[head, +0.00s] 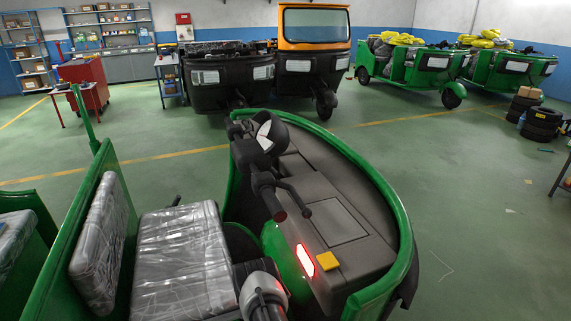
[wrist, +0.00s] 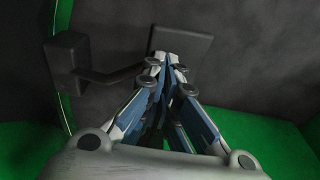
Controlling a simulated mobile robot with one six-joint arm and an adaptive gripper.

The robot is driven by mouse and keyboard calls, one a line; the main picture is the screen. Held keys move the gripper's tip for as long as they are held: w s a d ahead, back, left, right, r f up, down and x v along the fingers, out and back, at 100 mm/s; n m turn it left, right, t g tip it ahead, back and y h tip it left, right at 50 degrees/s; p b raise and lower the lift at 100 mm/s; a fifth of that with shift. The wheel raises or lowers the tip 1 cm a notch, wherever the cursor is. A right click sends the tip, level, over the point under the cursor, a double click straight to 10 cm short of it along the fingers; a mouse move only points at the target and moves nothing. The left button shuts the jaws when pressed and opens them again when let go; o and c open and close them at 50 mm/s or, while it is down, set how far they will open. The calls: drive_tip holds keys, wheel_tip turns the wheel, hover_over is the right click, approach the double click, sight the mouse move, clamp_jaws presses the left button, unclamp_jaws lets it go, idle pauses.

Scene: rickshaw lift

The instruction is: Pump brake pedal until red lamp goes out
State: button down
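The red lamp (head: 305,260) on the green rickshaw's dashboard (head: 340,225) glows bright red in the head view. In the wrist view a dark square pad (wrist: 188,40), which looks like the brake pedal, stands in front of a dark wall. A bar runs from it to a smaller dark block (wrist: 68,60) on the left. My gripper (wrist: 167,62) has its fingertips together with nothing seen between them. The tips overlap the lower part of the pad; I cannot tell if they touch it. In the head view the gripper is hidden below the dashboard.
The handlebar (head: 275,190) rises beside the dashboard. A yellow block (head: 328,261) sits by the lamp. The plastic-covered seat (head: 185,255) is to the left. In the wrist view green bodywork (wrist: 275,145) lies at lower right. Other rickshaws stand farther back.

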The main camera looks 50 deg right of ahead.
wheel_tip(320, 180, up, 8)
drive_tip(key=p, duration=0.5)
drive_tip(key=shift+p, duration=0.35)
idle(0.9)
